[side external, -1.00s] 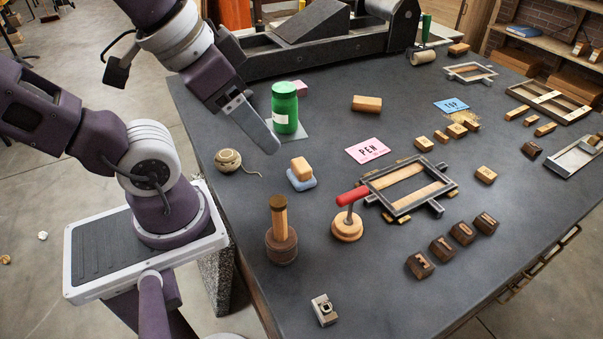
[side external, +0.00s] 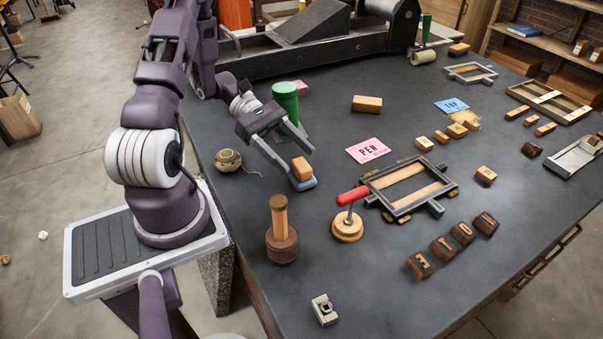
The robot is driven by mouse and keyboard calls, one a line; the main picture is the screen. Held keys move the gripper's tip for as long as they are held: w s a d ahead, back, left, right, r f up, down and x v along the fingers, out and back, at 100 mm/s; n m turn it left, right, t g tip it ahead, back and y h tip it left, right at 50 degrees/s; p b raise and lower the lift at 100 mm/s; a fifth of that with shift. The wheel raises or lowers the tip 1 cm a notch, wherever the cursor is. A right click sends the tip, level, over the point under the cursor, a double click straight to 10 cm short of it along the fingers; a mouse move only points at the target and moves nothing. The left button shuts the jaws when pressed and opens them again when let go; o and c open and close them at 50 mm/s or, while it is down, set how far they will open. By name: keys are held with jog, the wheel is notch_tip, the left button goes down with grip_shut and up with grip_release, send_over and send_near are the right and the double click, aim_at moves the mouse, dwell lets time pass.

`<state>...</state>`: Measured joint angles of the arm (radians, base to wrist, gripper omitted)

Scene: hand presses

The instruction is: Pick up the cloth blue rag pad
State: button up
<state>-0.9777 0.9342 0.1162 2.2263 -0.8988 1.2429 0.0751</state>
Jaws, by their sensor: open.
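The blue rag pad (side external: 304,184) lies on the dark table, left of the metal frame. A light wooden block (side external: 302,169) rests on top of it. My gripper (side external: 304,168) is open, reaching down from the upper left. One finger is behind the block and the other is at the left front of the block and pad. Part of the pad is hidden behind the near finger and the block. I cannot tell whether the fingers touch either one.
A green jar (side external: 287,97) stands close behind my gripper. A ball of twine (side external: 228,161) is to the left. A wooden-handled tool (side external: 281,230) and a red-handled tool (side external: 348,222) stand in front. A metal frame (side external: 410,187) lies to the right.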

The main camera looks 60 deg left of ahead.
aim_at(311, 175)
jog(key=x, duration=0.6)
jog(key=shift+s+d, duration=0.15)
jog(key=shift+d, duration=0.2)
grip_shut()
